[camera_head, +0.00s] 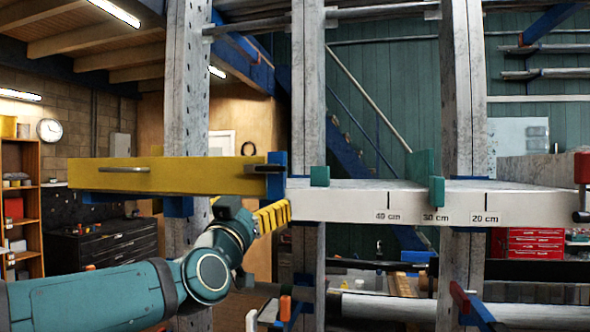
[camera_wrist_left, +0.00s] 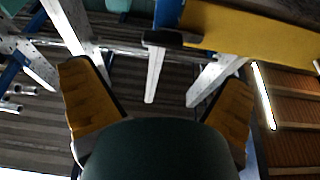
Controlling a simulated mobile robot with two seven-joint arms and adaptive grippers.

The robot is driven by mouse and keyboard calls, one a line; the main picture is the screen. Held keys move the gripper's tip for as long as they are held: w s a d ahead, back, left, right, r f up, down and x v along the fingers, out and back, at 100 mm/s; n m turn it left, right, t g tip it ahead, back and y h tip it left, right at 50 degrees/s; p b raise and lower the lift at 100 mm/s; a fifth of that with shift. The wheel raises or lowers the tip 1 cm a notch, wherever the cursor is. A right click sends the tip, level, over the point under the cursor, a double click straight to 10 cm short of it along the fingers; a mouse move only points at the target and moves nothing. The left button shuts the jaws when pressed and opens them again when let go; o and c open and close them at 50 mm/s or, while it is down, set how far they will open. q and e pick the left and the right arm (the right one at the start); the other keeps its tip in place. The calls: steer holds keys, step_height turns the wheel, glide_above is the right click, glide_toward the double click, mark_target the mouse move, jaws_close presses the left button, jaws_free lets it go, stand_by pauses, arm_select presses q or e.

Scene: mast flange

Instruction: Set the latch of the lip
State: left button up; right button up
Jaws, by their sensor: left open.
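The yellow beam (camera_head: 165,174), which looks like the lip, lies level at left with a grey bar handle on its face. Its right end meets a blue bracket (camera_head: 277,175) with a small dark bar, possibly the latch (camera_head: 268,168), beside the white shelf. My left gripper (camera_head: 272,216) is below that joint, its yellow-and-black fingers apart and nothing between them. In the left wrist view the open fingers (camera_wrist_left: 158,76) spread wide; the yellow beam (camera_wrist_left: 240,32) crosses the top right, with a dark bar (camera_wrist_left: 172,39) near its end. My right gripper is out of view.
The white shelf (camera_head: 350,205) bears cm marks and green blocks (camera_head: 436,178). Grey perforated posts (camera_head: 308,100) stand behind. A red block with a dark cylinder (camera_head: 581,190) is at the right edge. Pipes and blue arms lie below.

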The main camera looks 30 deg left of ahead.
mark_target(269, 169)
arm_select(q)
steer(key=p+x, duration=0.1)
steer(key=x, duration=0.3)
steer(key=r+p+x, duration=0.1)
steer(key=x, duration=0.4)
steer(key=s+r+p+x, duration=0.1)
steer(key=x, duration=0.3)
steer(key=shift+w+a+r, duration=0.1)
steer(key=shift+w+a, duration=0.2)
steer(key=shift+w, duration=0.1)
steer(key=c, duration=1.2)
